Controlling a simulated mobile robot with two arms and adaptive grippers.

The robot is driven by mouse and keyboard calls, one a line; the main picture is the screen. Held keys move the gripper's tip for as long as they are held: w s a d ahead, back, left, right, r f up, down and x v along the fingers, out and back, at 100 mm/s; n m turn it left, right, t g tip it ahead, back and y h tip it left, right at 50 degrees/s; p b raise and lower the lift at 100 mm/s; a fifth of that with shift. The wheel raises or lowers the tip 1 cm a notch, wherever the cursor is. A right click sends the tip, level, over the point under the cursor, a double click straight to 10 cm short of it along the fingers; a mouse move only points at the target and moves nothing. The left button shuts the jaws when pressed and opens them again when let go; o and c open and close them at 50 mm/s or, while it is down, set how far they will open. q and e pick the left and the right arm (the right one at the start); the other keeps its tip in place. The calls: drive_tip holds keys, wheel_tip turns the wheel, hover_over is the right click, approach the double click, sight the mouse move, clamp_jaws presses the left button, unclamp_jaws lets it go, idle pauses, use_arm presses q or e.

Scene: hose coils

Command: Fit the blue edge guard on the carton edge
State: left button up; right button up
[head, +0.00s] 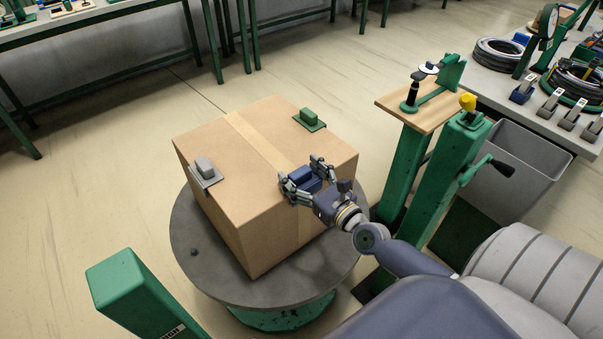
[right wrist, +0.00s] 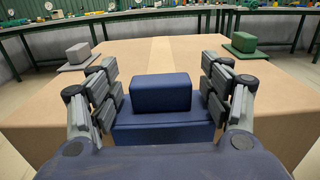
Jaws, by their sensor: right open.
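The brown carton (head: 215,145) stands on a round grey turntable. The blue edge guard (head: 306,180) sits at the carton's near right top edge, on the tape line; it also shows in the right wrist view (right wrist: 160,94). My right gripper (head: 309,172) is open, with its fingers on either side of the guard's raised block. In the right wrist view a gap shows between each finger and the block. I cannot tell whether the guard is fully seated on the edge. A grey edge guard (head: 205,170) and a green edge guard (head: 309,119) sit on other edges. My left gripper is not in view.
The turntable (head: 215,272) has a bare rim around the carton. A green post with a crank (head: 455,175), a small wood-topped stand (head: 395,103) and a grey bin (head: 515,165) stand to the right. A green post (head: 135,290) is at the front left. Benches line the back.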

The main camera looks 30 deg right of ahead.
drive_tip(key=shift+s, duration=0.1)
drive_tip(key=s+b, duration=0.2)
drive_tip(key=s, duration=0.5)
drive_tip(key=shift+s+d+b, duration=0.3)
drive_tip(key=shift+s+b, duration=0.05)
idle(1.0)
drive_tip(key=s, duration=1.2)
drive_tip(key=shift+d, duration=0.45)
